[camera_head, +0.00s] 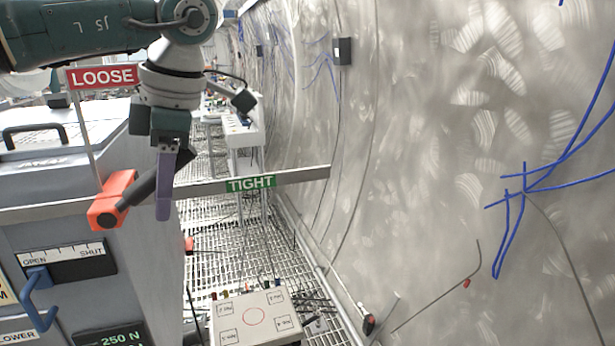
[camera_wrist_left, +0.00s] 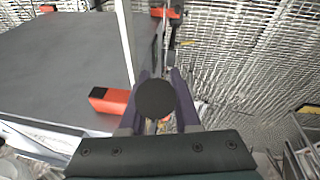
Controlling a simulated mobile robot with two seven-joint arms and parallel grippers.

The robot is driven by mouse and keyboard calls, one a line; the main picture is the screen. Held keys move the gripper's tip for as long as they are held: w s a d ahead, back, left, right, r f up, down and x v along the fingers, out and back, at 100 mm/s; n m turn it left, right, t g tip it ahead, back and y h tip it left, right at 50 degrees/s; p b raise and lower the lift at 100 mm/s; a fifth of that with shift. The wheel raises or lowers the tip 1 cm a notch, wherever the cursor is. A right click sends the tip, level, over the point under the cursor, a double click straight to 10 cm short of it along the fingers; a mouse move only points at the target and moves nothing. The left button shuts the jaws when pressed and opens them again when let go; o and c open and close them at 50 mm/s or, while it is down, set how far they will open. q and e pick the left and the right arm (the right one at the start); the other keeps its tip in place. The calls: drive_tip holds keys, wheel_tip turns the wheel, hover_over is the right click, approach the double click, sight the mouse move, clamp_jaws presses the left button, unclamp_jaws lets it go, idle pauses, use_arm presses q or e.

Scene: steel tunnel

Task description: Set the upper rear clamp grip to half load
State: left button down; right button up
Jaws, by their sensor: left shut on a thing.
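The clamp's orange block (camera_head: 112,200) sits on the right edge of the grey cabinet. A black bar grip (camera_head: 141,191) rises from it, tilted up to the right, between the red LOOSE sign (camera_head: 102,77) above and the green TIGHT sign (camera_head: 251,184) at the right. My left gripper (camera_head: 165,196), with purple fingers pointing down, is shut on the black grip near its outer end. In the left wrist view the grip's round black end (camera_wrist_left: 156,98) shows between the fingers, with the orange block (camera_wrist_left: 109,101) to the left. My right gripper is out of view.
The grey cabinet (camera_head: 150,255) has a blue handle (camera_head: 38,300) below an OPEN–SHUT scale and a display (camera_head: 115,337) reading 250 N. A pale marked box (camera_head: 254,317) stands at the lower middle. The curved steel wall (camera_head: 420,150) fills the right side, over a grating floor.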

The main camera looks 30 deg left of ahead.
use_arm(q)
drive_tip(key=shift+f, duration=0.3)
drive_tip(key=c, duration=0.6)
unclamp_jaws()
drive_tip(key=shift+g+y, duration=0.3)
